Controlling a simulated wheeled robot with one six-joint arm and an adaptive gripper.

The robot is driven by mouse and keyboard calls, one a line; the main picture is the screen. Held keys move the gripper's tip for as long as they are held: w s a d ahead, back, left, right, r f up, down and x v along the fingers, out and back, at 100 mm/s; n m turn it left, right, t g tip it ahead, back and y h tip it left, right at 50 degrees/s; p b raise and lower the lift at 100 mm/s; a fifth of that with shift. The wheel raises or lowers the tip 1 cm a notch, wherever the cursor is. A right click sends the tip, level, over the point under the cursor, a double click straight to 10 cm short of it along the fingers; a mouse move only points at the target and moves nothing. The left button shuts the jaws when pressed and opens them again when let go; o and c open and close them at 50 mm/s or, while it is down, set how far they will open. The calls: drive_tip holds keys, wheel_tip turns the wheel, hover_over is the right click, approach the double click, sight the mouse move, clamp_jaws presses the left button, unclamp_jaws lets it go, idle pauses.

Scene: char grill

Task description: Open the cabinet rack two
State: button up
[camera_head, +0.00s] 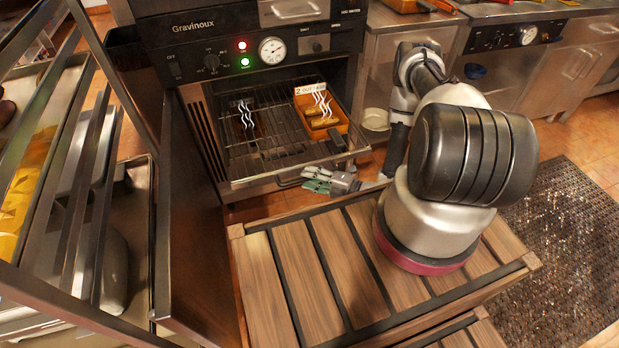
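The char grill cabinet (190,58), marked Gravinoux, stands at the upper middle with its dark door (185,210) swung open to the left. Inside is a wire rack (270,148) with a metal front edge and a handle (290,183) at its front. An orange pan (302,103) with steaming food sits at the right of the rack, its dark handle toward the front. My gripper (318,181), with greenish-grey fingers, is low in front of the rack, close to the rack handle. Contact and finger opening are too small to tell.
A shelf rack with metal trays (140,240) stands at the left, beside the open door. A pale bowl (375,120) is right of the cabinet opening. Steel counters (415,20) run along the back right. A dark mat (565,245) lies on the floor at right.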

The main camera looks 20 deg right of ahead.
drive_tip(key=f+v, duration=0.1)
drive_tip(key=v, duration=0.5)
drive_tip(key=shift+s+d+r, duration=0.15)
drive_tip(key=shift+s+r, duration=0.1)
drive_tip(key=shift+r, duration=0.25)
